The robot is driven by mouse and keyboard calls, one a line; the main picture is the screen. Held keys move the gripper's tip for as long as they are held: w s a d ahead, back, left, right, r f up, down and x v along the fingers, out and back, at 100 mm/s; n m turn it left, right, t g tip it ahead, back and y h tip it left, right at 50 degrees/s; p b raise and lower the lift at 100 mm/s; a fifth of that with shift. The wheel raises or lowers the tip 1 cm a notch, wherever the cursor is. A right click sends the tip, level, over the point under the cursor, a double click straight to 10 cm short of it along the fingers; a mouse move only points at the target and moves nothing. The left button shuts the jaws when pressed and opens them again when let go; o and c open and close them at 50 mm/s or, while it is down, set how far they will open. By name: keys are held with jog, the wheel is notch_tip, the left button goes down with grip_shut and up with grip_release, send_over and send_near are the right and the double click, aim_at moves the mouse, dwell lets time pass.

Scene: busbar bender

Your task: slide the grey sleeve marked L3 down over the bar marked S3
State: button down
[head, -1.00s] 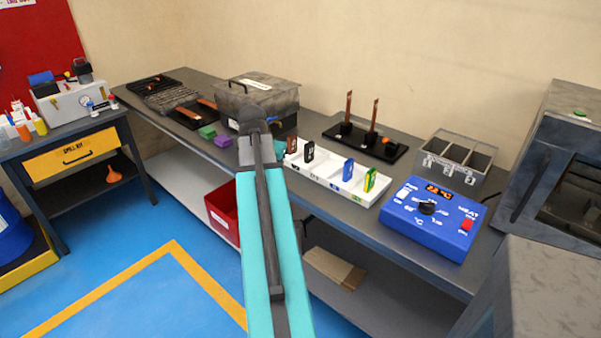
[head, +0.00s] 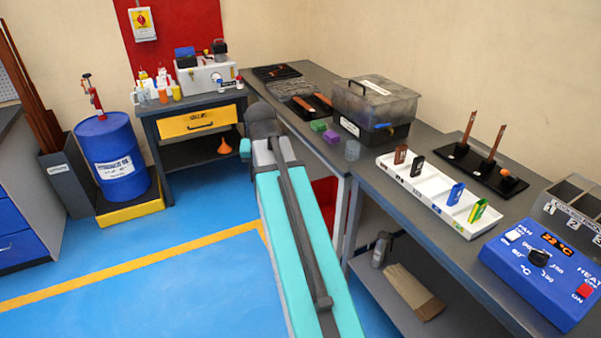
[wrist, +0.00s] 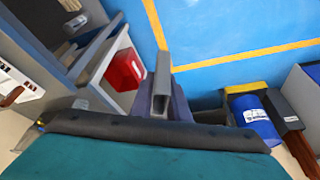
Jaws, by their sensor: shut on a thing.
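A grey hollow rectangular sleeve (wrist: 161,88) shows in the wrist view between the fingers of my gripper (wrist: 165,105), which is shut on it. Its open end faces away from my wrist, and no marking on it is readable. In the head view my arm hides the fingers and the sleeve. Two upright copper bars, the left one (head: 468,127) and the right one (head: 496,141), stand on a black base (head: 480,172) on the bench, well to the right of my arm. An orange piece (head: 507,181) sits at the base's right end. I cannot tell which bar is S3.
A white tray (head: 425,193) holds brown, black, blue and green-yellow sleeves in front of the base. A clear lidded tank (head: 374,110) stands left of it. A blue heater box (head: 540,262) is at right. A red bin (wrist: 125,70) is under the bench. The blue floor is open.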

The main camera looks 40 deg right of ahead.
jog(key=w+a+r+n+y, duration=0.1)
jog(key=a+n, duration=0.1)
jog(key=a, duration=0.7)
jog(key=w+a+r+n, duration=0.1)
jog(key=w+a+n, duration=0.1)
jog(key=a, duration=0.8)
jog(key=w+a+n+t+y, duration=0.1)
jog(key=a+n, duration=0.3)
jog(key=a, duration=0.6)
jog(key=shift+w+r+y, duration=0.3)
jog(key=shift+w+r, duration=0.1)
jog(key=shift+w, duration=0.05)
jog(key=shift+a, duration=0.1)
jog(key=shift+a, duration=0.25)
jog(key=shift+w, duration=0.1)
